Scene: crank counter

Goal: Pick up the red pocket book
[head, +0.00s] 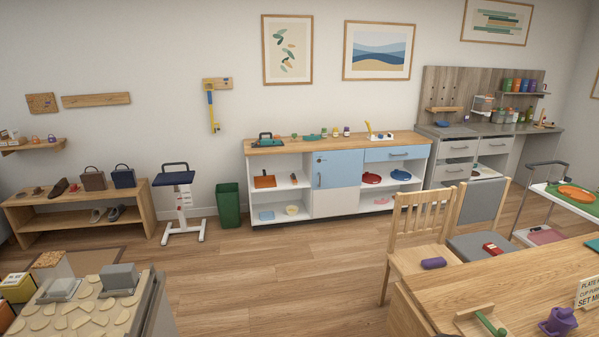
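A small red object (492,249), which looks like the red pocket book, lies on the seat of the grey chair (466,246) at the right. It is too small to make out its cover clearly. It lies behind the near wooden table (425,290), and nothing hides its upper side. My gripper is not in view, so I cannot see whether it is open or shut.
A wooden chair (407,259) with a purple roll (433,263) stands left of the grey chair. Open floor (280,275) lies mid-room. A trolley (537,231) stands at right.

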